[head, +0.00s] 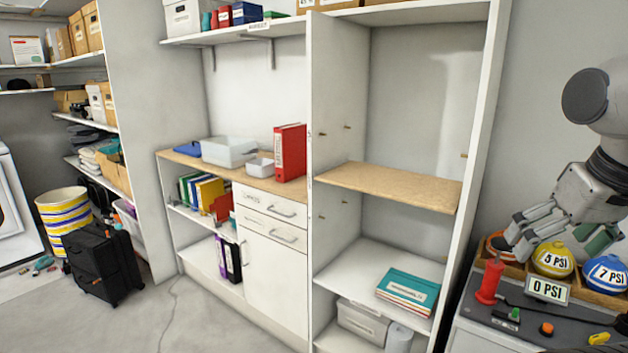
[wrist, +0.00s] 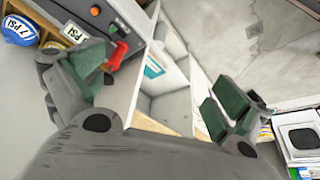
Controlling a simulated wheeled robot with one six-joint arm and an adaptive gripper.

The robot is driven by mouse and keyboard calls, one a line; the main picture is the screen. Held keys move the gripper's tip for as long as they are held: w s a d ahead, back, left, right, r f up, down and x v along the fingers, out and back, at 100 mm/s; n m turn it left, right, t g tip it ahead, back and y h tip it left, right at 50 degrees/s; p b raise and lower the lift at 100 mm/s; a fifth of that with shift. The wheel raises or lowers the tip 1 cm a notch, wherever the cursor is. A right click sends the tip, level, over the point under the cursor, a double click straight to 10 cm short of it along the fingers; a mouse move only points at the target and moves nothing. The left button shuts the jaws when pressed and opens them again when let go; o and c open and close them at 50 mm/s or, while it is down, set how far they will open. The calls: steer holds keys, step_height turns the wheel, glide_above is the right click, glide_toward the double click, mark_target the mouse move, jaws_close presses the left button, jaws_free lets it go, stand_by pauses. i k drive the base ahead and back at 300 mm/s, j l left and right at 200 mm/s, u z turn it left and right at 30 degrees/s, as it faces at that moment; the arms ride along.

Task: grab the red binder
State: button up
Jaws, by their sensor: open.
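The red binder (head: 290,152) stands upright on the wooden counter, at its right end against the tall shelf unit's side panel. My gripper (head: 508,236) is at the right of the head view, in front of the ball rack and far to the right of the binder. In the wrist view my gripper (wrist: 165,95) shows its two green-padded fingers wide apart with nothing between them. I cannot make out the red binder in the wrist view.
A grey bin (head: 229,151) and a blue item (head: 187,149) share the wooden counter (head: 258,182). The tall shelf unit (head: 490,100) stands between binder and gripper. A red pump (head: 489,283) is below my gripper. A black suitcase (head: 103,262) stands at left; the middle floor is clear.

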mark_target(289, 148)
steer(key=i+j+u, duration=0.3)
steer(key=i+j, duration=0.55)
steer(key=i, duration=0.15)
steer(key=i+j+u, duration=0.1)
steer(key=i, duration=0.3)
steer(key=i+j+u, duration=0.15)
steer(key=i, duration=0.3)
